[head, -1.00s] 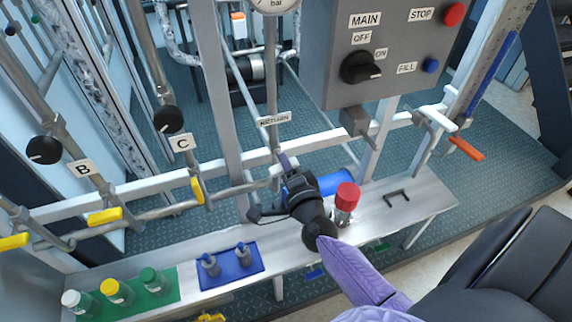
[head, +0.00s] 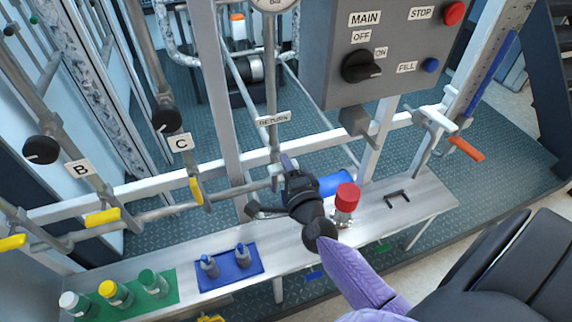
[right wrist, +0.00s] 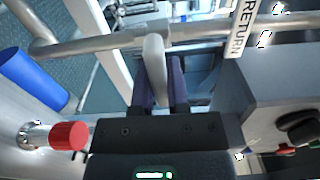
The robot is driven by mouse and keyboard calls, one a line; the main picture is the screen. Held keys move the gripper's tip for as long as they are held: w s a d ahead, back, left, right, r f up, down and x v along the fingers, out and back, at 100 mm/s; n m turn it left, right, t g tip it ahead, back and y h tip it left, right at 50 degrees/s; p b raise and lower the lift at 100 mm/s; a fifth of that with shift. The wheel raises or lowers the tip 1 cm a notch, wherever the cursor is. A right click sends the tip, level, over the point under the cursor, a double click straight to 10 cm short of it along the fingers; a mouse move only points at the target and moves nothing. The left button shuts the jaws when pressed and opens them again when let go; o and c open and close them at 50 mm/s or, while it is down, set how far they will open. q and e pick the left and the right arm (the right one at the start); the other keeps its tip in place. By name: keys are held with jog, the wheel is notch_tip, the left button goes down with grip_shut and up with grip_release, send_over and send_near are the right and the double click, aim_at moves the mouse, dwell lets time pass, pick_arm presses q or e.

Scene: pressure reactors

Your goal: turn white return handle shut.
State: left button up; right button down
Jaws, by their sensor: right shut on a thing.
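The RETURN label (head: 272,119) hangs on the upright pipe above the return valve. The white return handle (right wrist: 153,68) shows in the right wrist view as a pale rounded bar pointing toward the gripper from the horizontal pipe. My right gripper (head: 287,164) is at this valve, and its dark fingers (right wrist: 163,82) are shut on the handle, one on each side. In the head view the gripper mostly hides the handle. My left gripper is not in view.
The control box (head: 385,50) is above right. Yellow handles (head: 196,190) are to the left, an orange handle (head: 465,148) to the right.

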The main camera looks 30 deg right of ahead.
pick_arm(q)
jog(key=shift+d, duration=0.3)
pick_arm(e)
jog(key=c, duration=0.6)
grip_release()
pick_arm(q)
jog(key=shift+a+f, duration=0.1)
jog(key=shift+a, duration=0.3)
pick_arm(e)
jog(key=v, duration=1)
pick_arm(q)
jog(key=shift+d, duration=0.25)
